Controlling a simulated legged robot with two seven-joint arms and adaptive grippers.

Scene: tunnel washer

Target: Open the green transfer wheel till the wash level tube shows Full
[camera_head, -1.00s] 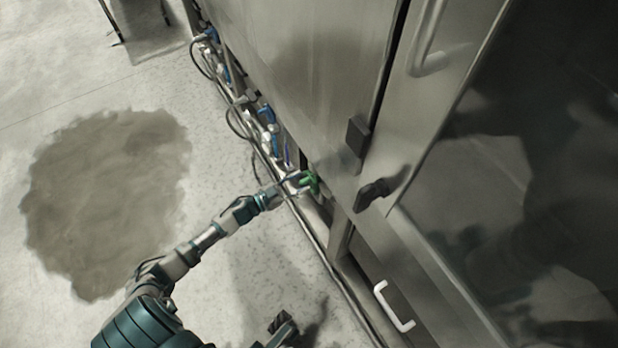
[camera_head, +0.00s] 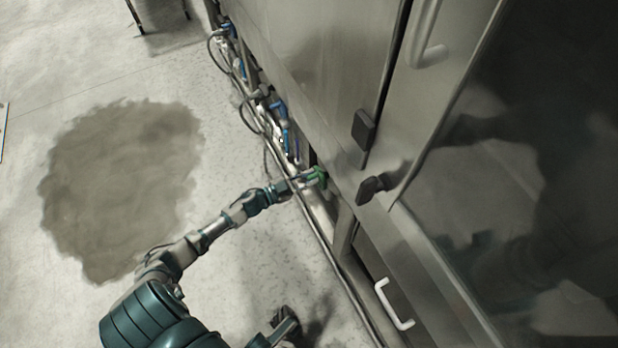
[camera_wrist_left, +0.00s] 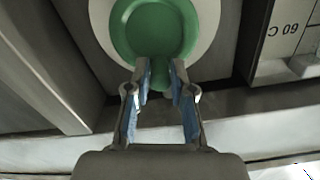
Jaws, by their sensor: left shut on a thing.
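The green transfer wheel (camera_head: 318,176) sits low on the machine's side, under the steel panels. In the left wrist view the green wheel (camera_wrist_left: 155,30) shows as a round green disc on a pale round plate, with a green part reaching down between my fingers. My left gripper (camera_head: 304,180) reaches it from the left. In the left wrist view the left gripper (camera_wrist_left: 160,80) is shut on that lower green part. I cannot make out a wash level tube in these views.
Blue valves and hoses (camera_head: 285,125) run along the machine's lower edge. A white handle (camera_head: 394,305) and black latches (camera_head: 364,130) stick out of the steel doors. A wet patch (camera_head: 120,190) lies on the floor. A panel marked "60 C" (camera_wrist_left: 285,35) is beside the wheel.

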